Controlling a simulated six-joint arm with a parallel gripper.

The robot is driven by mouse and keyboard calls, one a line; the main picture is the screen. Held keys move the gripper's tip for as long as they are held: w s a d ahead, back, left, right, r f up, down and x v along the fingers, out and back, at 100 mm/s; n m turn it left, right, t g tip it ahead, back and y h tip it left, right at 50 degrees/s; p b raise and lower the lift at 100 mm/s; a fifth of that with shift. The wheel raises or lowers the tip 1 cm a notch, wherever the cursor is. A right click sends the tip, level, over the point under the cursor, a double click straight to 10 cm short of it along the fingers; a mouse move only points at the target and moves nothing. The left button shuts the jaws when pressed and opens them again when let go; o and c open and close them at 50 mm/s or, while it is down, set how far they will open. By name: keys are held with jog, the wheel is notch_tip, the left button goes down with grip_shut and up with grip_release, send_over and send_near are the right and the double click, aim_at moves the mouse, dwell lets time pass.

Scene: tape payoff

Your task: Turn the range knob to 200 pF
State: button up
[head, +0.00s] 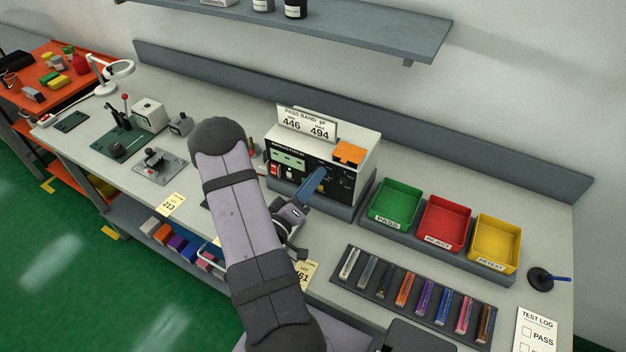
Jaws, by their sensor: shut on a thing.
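The meter (366,160) is a pale box with a black front panel, standing on a grey base at the back of the bench. Its front carries a pale green display (288,158) and several small controls. My gripper (322,172) reaches the right half of this panel with its blue fingers, shut on what appears to be the range knob. The fingers hide the knob, and its pointer and scale marks cannot be read from here. My arm covers the bench left of the meter.
A sign reading 446 and 494 (307,124) stands on the meter, beside an orange piece (348,152). Green (397,201), red (447,222) and yellow (496,243) bins stand to the right. A dark rack (388,291) of several coloured strips lies in front.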

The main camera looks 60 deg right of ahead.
jog(key=shift+n, duration=0.7)
jog(key=o, duration=1.1)
jog(key=shift+c, duration=0.2)
jog(key=a+b, duration=0.3)
jog(key=a, duration=0.4)
jog(key=shift+w+a+f, duration=0.15)
jog(key=shift+f, duration=0.1)
